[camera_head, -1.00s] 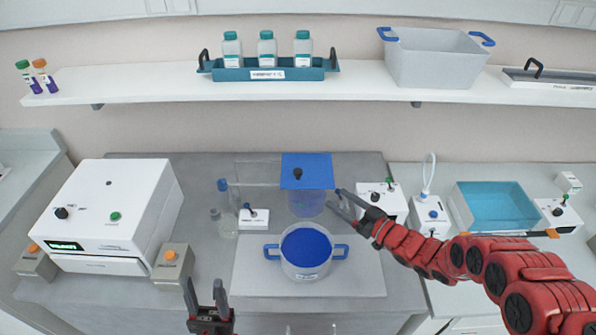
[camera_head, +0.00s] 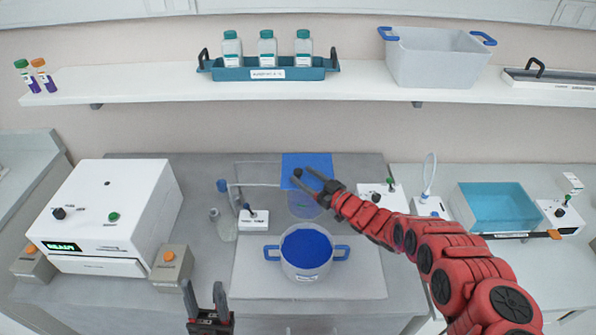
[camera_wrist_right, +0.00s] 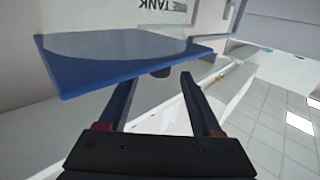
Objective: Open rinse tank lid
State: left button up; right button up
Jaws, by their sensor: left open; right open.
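The rinse tank (camera_head: 303,205) stands at the back of the bench, with a flat blue square lid (camera_head: 318,160) on top. In the right wrist view the lid (camera_wrist_right: 120,68) fills the upper left, with part of a "TANK" label (camera_wrist_right: 165,5) beyond it. The lid's dark knob (camera_wrist_right: 161,72) shows at the lid's edge there, between the finger lines. My right gripper (camera_head: 303,176) is open at the lid, its fingertips around or just short of the knob; contact cannot be told. My left gripper (camera_head: 203,285) is open and empty at the bench's front.
A blue-handled pot (camera_head: 305,262) stands in front of the tank. A shelf (camera_head: 360,90) runs above.

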aim_at(301, 174)
jog(key=x, duration=0.2)
jog(key=shift+w+a, duration=0.2)
jog(key=shift+a, duration=0.05)
jog(key=shift+w+a+b, duration=0.25)
jog(key=shift+w+b, duration=0.05)
jog(key=shift+w, duration=0.1)
grip_shut()
dwell(1.1)
